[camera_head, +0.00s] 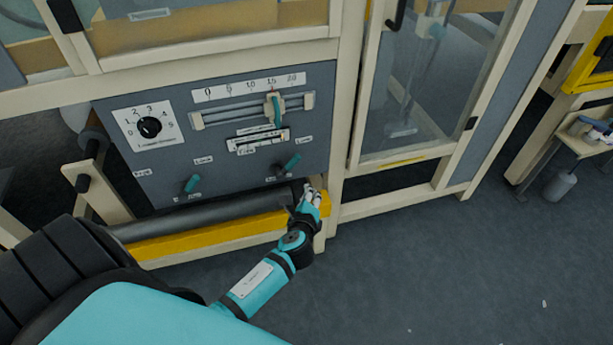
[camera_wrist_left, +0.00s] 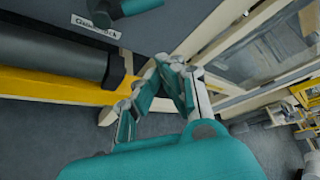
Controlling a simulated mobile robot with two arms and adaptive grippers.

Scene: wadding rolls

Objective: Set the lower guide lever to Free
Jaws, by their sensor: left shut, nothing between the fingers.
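The grey control panel (camera_head: 222,125) carries two teal-handled levers along its lower part. The right lever (camera_head: 290,163) tilts up and to the right, between a label that seems to read Free (camera_head: 247,150) on its left and another small label (camera_head: 304,140) on its right. The left lever (camera_head: 191,184) sits lower. I cannot tell from the labels which one is the lower guide lever. My left gripper (camera_head: 313,197) is shut and empty, below and right of the right lever, apart from it. In the left wrist view its fingers (camera_wrist_left: 172,82) are closed below a teal handle (camera_wrist_left: 135,8).
A dark roller (camera_head: 200,216) and a yellow rail (camera_head: 205,233) run below the panel, close to my left gripper. A slider with a teal handle (camera_head: 275,108) and a black dial (camera_head: 149,127) are higher on the panel. A glazed door (camera_head: 420,90) stands right.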

